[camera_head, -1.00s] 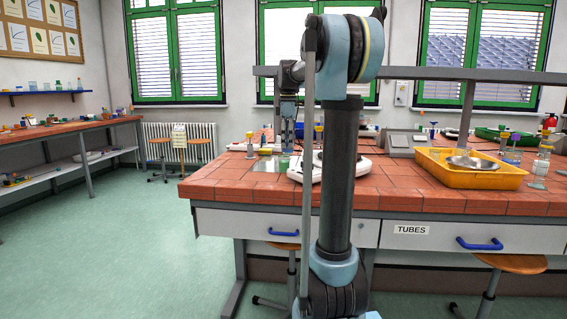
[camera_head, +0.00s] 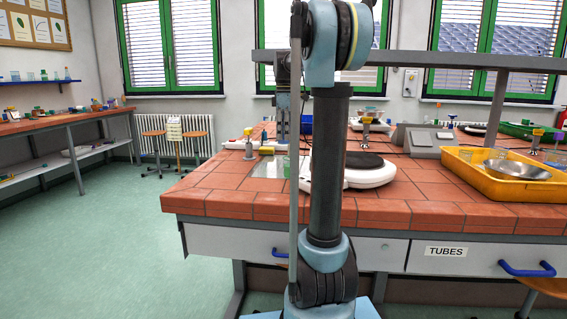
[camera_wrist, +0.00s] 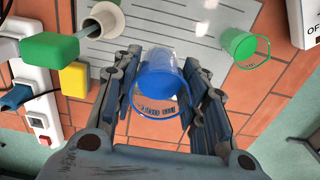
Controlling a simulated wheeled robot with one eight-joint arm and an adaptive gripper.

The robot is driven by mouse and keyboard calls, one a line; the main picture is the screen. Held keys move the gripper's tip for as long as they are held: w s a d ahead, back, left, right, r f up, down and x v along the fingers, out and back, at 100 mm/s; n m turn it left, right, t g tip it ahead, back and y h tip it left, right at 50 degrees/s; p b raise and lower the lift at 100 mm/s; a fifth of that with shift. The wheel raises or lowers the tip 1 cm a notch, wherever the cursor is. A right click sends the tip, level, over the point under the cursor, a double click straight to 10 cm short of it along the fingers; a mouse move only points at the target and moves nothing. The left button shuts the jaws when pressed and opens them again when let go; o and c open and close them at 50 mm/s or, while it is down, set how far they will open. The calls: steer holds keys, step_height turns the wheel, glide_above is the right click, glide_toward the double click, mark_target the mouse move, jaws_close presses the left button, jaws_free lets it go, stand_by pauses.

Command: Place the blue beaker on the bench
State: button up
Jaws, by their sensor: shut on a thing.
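The blue beaker (camera_wrist: 161,88) sits between the two fingers of my gripper (camera_wrist: 160,68) in the wrist view. It is clear glass with blue contents, and I look down at it. My gripper is shut on it. The tiled bench (camera_wrist: 277,75) lies below, with a lined white sheet (camera_wrist: 150,22) on it; the gap under the beaker cannot be judged. In the head view the red-tiled bench (camera_head: 225,185) stands in front of me; my arm hides the held beaker there.
A green beaker (camera_wrist: 240,43) is right of my gripper. A green-topped tool in a holder (camera_wrist: 103,20), a yellow block (camera_wrist: 73,78) and a power strip (camera_wrist: 38,115) are left. The head view shows a hotplate (camera_head: 365,170) and a yellow tray (camera_head: 480,178); the bench's front left is clear.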

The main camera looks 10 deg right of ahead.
steer(key=shift+d+f, duration=0.1)
steer(key=shift+f, duration=4.45)
steer(key=o, duration=1.1)
steer(key=shift+f, duration=0.1)
step_height(320, 180, up, 12)
steer(key=shift+r, duration=0.1)
